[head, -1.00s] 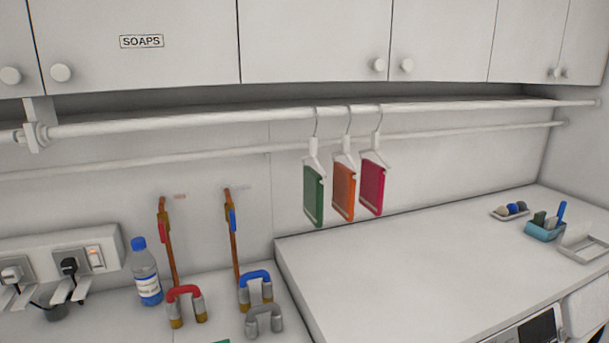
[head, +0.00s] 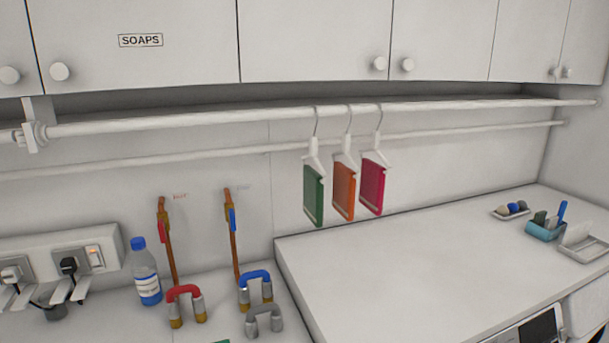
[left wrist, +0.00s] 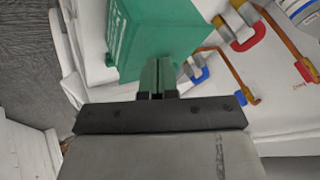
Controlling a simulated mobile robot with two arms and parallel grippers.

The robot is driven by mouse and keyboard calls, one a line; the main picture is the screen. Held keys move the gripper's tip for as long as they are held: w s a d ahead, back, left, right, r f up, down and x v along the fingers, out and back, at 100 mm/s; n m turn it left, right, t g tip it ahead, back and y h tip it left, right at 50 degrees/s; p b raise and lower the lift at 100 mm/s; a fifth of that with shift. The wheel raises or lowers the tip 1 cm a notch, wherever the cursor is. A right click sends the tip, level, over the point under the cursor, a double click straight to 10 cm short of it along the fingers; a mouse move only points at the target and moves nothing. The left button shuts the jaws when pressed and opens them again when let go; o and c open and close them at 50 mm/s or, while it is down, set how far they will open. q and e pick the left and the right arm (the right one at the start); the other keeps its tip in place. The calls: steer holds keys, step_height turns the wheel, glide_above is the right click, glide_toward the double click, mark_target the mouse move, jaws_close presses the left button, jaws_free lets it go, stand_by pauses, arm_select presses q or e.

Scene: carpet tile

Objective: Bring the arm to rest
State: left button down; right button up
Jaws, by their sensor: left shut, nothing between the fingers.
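My left gripper (left wrist: 158,80) shows only in the left wrist view. Its two fingers are together, with nothing between them. A green box (left wrist: 135,38) with pale printing lies just beyond the fingertips in that view; I cannot tell whether they touch it. In the head view, neither gripper nor arm shows. Only a small green patch (head: 221,341) is visible at its bottom edge. My right gripper is in no view.
Copper pipes with red (head: 184,291) and blue (head: 254,276) bends stand by a bottle (head: 145,272) on the left. Several coloured hangers, including a green one (head: 314,194), hang from a rail (head: 220,119). The white worktop (head: 420,255) is largely clear, with small trays at right.

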arm_select(q)
steer(key=s+d+f+n+g, duration=0.2)
steer(key=s+f+n, duration=0.15)
steer(key=s, duration=0.75)
steer(key=s+d+f+n+g, duration=0.1)
steer(key=s+f+n+g, duration=0.3)
steer(key=s, duration=0.6)
step_height(320, 180, down, 32)
steer(key=s+t+b, duration=0.1)
steer(key=b, duration=0.3)
steer(key=s+a+f+m+g+b, duration=0.1)
steer(key=s+a+f+b, duration=0.1)
steer(key=s+f, duration=1.4)
step_height(320, 180, down, 3)
steer(key=shift+a+r+b, duration=0.1)
steer(key=shift+a+b, duration=0.15)
steer(key=shift+b, duration=0.45)
